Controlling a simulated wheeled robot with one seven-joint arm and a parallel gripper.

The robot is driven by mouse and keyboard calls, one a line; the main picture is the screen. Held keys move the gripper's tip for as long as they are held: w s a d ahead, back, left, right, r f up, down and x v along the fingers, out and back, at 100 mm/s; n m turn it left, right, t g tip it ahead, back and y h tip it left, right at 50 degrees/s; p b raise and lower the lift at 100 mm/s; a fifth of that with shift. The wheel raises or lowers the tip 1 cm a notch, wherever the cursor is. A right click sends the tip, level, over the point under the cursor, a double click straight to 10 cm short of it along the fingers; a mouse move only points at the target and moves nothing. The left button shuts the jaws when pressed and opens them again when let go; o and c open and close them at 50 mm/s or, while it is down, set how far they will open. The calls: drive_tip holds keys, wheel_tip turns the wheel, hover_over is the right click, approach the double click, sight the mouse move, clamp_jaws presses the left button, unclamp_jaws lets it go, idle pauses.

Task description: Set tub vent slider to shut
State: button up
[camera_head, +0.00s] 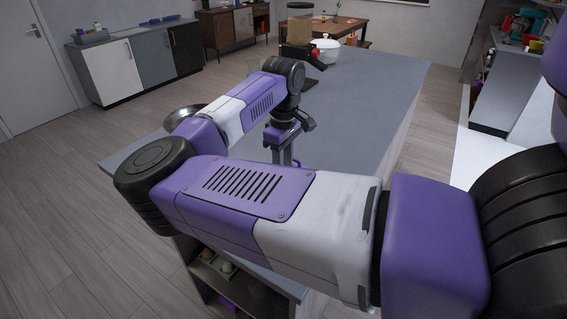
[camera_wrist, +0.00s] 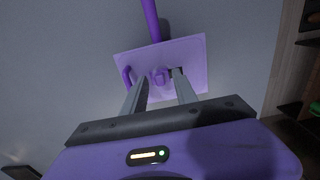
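In the wrist view a light purple rectangular lid or plate (camera_wrist: 195,55), which I take as the tub's top, lies on the grey counter. A small purple knob (camera_wrist: 159,77), likely the vent slider, stands near its middle. A darker purple curved piece (camera_wrist: 127,75) shows at its left side and a small dark patch by the right fingertip. My gripper (camera_wrist: 158,80) is open, with one finger on each side of the knob; I cannot tell if either touches it. In the head view my gripper (camera_head: 281,157) points down at the counter; the tub is hidden behind my arm.
A purple rod (camera_wrist: 151,20) lies beyond the plate. Shelves (camera_head: 240,285) sit below the near edge. The counter's right part is clear.

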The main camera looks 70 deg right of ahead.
clamp_jaws()
idle(1.4)
